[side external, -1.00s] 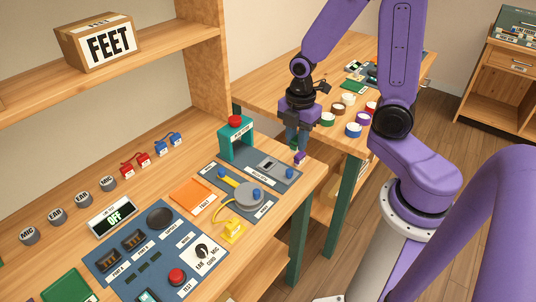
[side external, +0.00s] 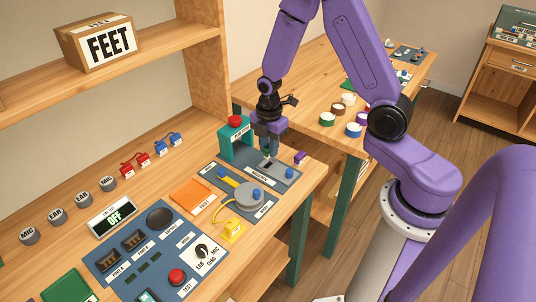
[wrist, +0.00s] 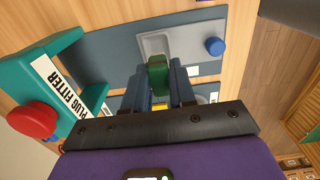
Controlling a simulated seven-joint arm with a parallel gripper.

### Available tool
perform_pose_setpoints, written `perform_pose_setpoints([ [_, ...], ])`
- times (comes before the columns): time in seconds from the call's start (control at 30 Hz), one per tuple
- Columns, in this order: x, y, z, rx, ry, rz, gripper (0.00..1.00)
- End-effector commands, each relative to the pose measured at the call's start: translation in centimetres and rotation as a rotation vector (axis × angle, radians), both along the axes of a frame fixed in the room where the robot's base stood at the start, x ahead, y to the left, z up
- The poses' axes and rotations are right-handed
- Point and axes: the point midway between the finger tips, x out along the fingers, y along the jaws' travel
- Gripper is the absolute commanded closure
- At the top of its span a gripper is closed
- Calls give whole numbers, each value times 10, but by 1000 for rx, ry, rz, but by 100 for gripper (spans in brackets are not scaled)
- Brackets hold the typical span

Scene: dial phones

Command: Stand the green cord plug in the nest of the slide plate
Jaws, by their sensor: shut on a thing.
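My gripper (side external: 268,150) is over the blue board at the back of the bench, close to the grey slide plate (side external: 268,164). In the wrist view its two blue-grey fingers (wrist: 160,90) are shut on the green cord plug (wrist: 158,72). The plug's end shows past the fingertips and overlaps the slide plate (wrist: 153,43) and its recessed area in that view. I cannot tell whether the plug touches the plate. The nest is not clearly seen and may be hidden behind the plug. In the side view the fingers hide most of the plug.
The teal plug fitter (side external: 225,148) with a red button (wrist: 32,120) stands close on the left. A blue knob (wrist: 214,46) is at the plate's right. A round grey dial (side external: 247,196), a yellow plug (side external: 232,231) and a purple piece (side external: 300,158) are nearby.

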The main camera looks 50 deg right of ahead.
Motion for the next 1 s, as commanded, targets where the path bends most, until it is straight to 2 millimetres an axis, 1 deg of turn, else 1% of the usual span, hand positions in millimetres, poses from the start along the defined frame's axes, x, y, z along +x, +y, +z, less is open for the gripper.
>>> perform_pose_setpoints([
  [0.07,5,-1,-7,0,1,-1,100],
  [0.2,3,-1,-25,0,4,0,100],
  [0.3,3,0,-33,0,2,0,100],
  [0.63,4,0,-35,0,0,0,100],
  [0.83,4,0,-40,0,0,0,100],
  [0.87,4,0,-40,0,0,0,72],
  [0.9,4,0,-40,0,-1,0,59],
  [0.93,4,0,-40,0,-1,0,49],
  [1.0,4,0,-40,0,-1,0,49],
])
